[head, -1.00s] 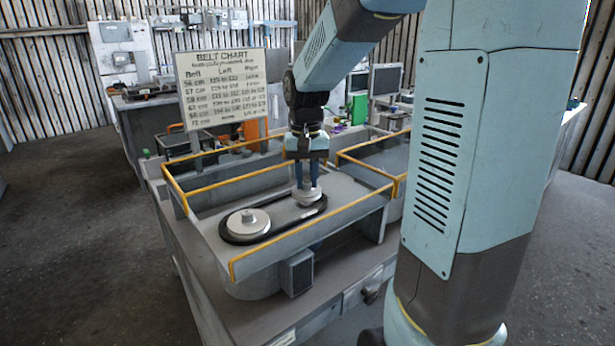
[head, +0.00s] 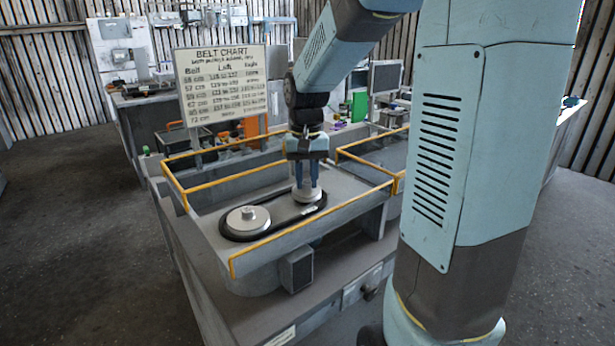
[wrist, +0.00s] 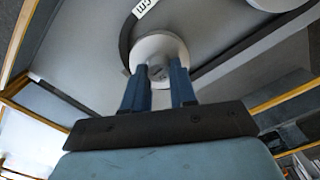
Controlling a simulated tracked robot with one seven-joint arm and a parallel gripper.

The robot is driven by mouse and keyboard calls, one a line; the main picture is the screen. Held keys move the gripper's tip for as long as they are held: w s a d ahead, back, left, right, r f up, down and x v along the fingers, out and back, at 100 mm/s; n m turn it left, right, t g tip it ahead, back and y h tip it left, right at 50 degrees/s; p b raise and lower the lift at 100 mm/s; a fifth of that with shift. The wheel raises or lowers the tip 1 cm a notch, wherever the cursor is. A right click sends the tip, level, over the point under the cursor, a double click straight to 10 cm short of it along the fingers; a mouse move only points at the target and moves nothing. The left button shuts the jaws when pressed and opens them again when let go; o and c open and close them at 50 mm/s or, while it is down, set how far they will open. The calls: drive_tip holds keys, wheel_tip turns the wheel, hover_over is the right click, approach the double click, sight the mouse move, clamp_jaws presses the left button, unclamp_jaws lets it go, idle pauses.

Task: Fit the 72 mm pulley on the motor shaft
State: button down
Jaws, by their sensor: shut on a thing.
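My gripper (head: 306,186) points down inside the blower housing (head: 215,255). Its two blue fingers are shut on the hub of a small pale pulley (head: 307,197), which also shows in the wrist view (wrist: 160,48). The pulley sits at the right end of the black belt (head: 272,230), within its loop. The motor shaft is hidden under the pulley and fingers, so I cannot tell how far down the pulley is seated. A larger pale pulley (head: 247,219) lies flat at the left end of the belt.
Yellow-edged walls (head: 300,240) surround the housing. A belt chart board (head: 222,88) stands behind it. A second yellow-railed bay (head: 375,155) lies to the right. A grey box (head: 297,270) is fixed on the front. Benches with equipment stand farther back.

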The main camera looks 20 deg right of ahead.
drive_tip(key=shift+f, duration=0.55)
idle(0.4)
drive_tip(key=c, duration=0.8)
unclamp_jaws()
drive_tip(key=shift+r, duration=0.2)
drive_tip(key=shift+r, duration=3.6)
drive_tip(key=shift+s, duration=0.1)
